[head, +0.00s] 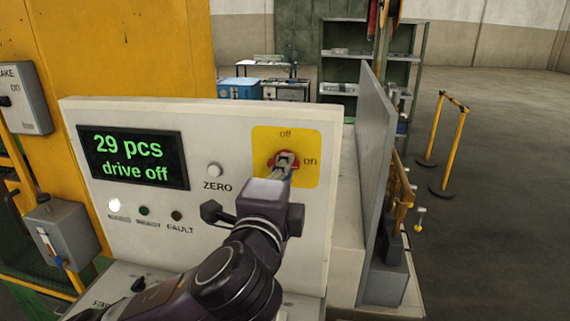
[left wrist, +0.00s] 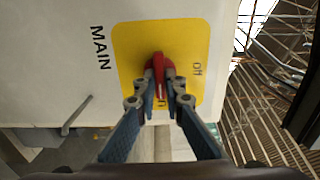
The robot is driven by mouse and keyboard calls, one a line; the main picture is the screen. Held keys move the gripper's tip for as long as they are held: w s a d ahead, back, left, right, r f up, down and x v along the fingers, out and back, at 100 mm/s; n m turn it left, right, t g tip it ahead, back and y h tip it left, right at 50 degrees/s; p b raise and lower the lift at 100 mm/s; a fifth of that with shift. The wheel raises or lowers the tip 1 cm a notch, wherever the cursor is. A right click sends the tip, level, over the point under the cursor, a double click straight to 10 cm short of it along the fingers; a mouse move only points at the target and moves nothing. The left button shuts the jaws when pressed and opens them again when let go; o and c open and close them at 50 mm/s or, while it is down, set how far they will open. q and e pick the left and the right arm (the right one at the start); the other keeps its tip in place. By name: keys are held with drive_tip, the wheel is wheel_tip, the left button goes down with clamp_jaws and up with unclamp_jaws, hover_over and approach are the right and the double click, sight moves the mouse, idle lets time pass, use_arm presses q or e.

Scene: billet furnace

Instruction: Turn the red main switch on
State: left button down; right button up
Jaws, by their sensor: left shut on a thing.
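The red main switch (head: 294,156) sits on a yellow plate (head: 309,140) at the right of the white panel, with "off" above it and "on" to its right. My left gripper (head: 284,161) is in front of it and hides much of it. In the left wrist view, the red handle (left wrist: 158,64) is between the two fingertips of my left gripper (left wrist: 161,82), which is shut on it. There the handle seems to lie in line with the partly covered "on" mark, but its exact angle is hard to tell. My right gripper is not in view.
The display (head: 133,158) reads "29 pcs" and "drive off". A white ZERO button (head: 214,170) and a row of small lamps are left of my arm. A grey upright plate (head: 376,170) stands right of the panel. Open floor lies farther right.

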use_arm(q)
drive_tip(key=shift+f, duration=0.1)
idle(0.3)
drive_tip(key=c, duration=2)
unclamp_jaws()
drive_tip(key=s, duration=0.3)
drive_tip(key=s+a, duration=0.1)
drive_tip(key=s, duration=0.3)
drive_tip(key=shift+s+a, duration=0.2)
drive_tip(key=shift+s, duration=0.05)
